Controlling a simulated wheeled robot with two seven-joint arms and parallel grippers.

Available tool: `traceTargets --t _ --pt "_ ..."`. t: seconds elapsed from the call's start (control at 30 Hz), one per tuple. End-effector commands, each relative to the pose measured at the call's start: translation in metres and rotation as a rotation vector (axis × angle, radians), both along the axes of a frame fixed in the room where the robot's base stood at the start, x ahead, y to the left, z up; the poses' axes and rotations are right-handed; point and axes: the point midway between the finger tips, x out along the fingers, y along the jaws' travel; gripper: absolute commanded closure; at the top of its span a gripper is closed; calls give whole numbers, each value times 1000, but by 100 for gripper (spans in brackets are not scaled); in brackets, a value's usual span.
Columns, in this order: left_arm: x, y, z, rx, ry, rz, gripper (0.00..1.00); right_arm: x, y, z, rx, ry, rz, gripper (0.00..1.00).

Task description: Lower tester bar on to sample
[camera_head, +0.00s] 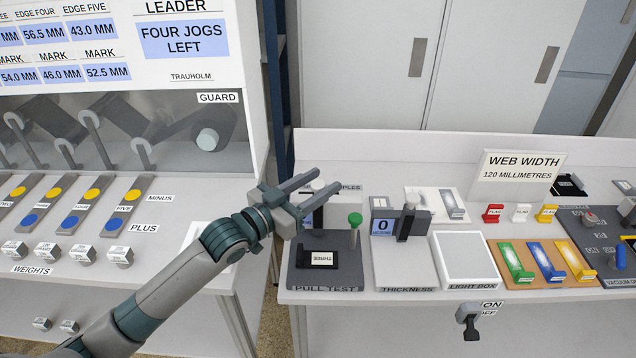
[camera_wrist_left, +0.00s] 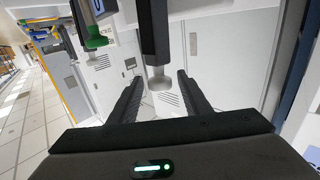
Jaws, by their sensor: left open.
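The pull test station (camera_head: 308,280) stands at the left end of the right bench, with a black clamp holding a white sample labelled THREE (camera_head: 321,259) on its base. A green knob (camera_head: 355,219) stands on a post at its right; a green knob also shows in the left wrist view (camera_wrist_left: 96,41). My left gripper (camera_head: 318,180) is open above the back of this station and hides part of it. In the left wrist view, a dark bar with a pale rounded end (camera_wrist_left: 158,82) lies between the open fingers (camera_wrist_left: 158,95), with gaps on both sides. It appears to be the tester bar, raised. My right gripper is out of view.
The thickness gauge (camera_head: 400,270) and light box (camera_head: 467,260) stand to the right of the station. Coloured strips lie on a wooden board (camera_head: 550,281) beyond. The guarded machine (camera_head: 170,125) stands at left, with a gap between the benches.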

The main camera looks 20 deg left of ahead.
Motion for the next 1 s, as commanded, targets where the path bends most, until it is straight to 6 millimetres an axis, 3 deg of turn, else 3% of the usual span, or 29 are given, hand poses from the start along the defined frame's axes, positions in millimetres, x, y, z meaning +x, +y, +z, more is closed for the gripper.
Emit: traceTargets --t 0.07,0.23,0.57,0.93,1.0 --pt "0 0 0 0 0 0 61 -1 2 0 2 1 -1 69" --pt "0 0 0 0 0 0 100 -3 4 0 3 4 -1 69" --pt "-3 -1 -1 3 -14 -1 100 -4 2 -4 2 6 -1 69" --pt "-23 -7 -8 35 -131 0 100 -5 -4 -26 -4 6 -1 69" --pt "-29 -8 -10 45 -167 0 100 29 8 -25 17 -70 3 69"
